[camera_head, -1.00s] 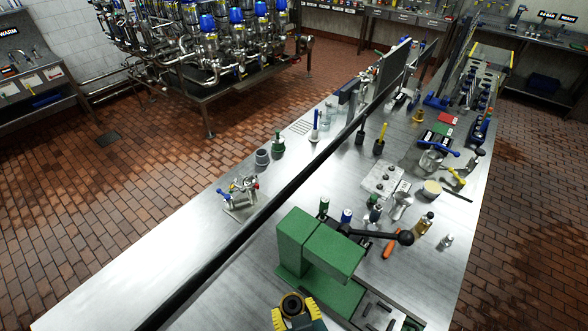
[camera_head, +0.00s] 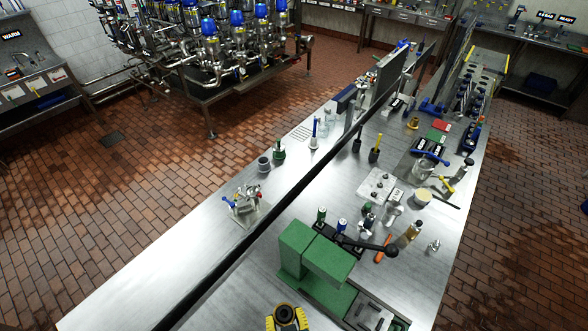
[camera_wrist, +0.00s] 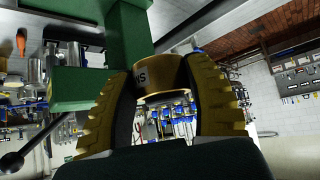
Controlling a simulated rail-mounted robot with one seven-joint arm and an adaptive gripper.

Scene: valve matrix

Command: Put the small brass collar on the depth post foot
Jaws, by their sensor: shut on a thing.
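The small brass collar (camera_wrist: 163,76) is a short gold ring with dark lettering on its side. It sits between the two ribbed yellow fingers of my gripper (camera_wrist: 165,92), which is shut on it. In the head view my gripper (camera_head: 287,318) is at the bottom edge, in front of the green press (camera_head: 315,262) and apart from it in that picture. The collar is hard to make out there. I cannot tell which part is the depth post foot. In the wrist view the green press (camera_wrist: 128,30) stands close behind the collar, at upper left.
The press's black lever knob (camera_head: 391,250) sticks out to the right. A dark divider (camera_head: 262,238) runs along the bench. The steel bench (camera_head: 150,285) at front left is bare.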

